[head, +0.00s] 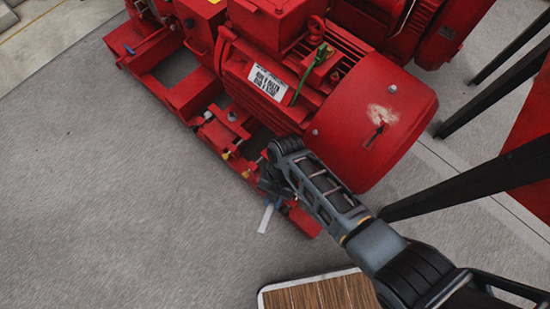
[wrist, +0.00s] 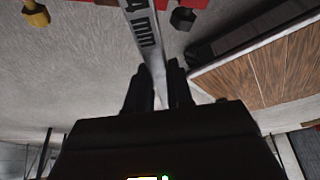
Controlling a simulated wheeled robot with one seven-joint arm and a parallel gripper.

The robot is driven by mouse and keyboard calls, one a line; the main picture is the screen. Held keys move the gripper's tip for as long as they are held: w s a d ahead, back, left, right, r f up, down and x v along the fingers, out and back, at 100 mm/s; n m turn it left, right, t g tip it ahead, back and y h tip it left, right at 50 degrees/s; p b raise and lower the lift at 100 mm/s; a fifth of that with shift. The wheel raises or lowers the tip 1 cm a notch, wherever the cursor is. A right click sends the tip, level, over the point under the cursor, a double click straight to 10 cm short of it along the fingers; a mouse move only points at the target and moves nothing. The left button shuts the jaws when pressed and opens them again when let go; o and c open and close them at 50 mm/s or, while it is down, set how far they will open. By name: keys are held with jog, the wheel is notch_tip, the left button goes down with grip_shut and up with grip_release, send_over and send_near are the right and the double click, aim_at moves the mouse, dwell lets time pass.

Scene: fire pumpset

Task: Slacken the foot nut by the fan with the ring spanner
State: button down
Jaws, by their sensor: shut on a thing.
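My gripper (head: 272,183) is at the red base rail, below the fan cowl (head: 385,115) of the red motor. In the wrist view its fingers (wrist: 158,88) are shut on the grey ring spanner (wrist: 145,35), whose shank carries a size mark ending in "4 mm". The shank runs up out of the top of that view, so the ring is hidden. A pale end of the spanner also shows in the head view (head: 265,219). A dark nut or bolt head (wrist: 183,18) is right of the shank. A brass one (wrist: 36,14) is far left. I cannot tell whether the ring is on a nut.
A wood-topped board (head: 320,293) lies at the bottom of the head view and to the right in the wrist view (wrist: 262,65). Black legs (head: 460,185) stand at the right. The grey floor (head: 110,220) at left is clear.

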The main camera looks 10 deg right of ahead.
jog(key=shift+f+b, duration=1.1)
jog(key=shift+f, duration=0.25)
dwell(0.4)
jog(key=shift+w+a+m, duration=0.25)
jog(key=shift+a+m, duration=0.05)
jog(key=shift+a, duration=0.05)
dwell(0.6)
jog(key=shift+r, duration=0.15)
jog(key=shift+r+p, duration=2.35)
jog(key=shift+r, duration=0.1)
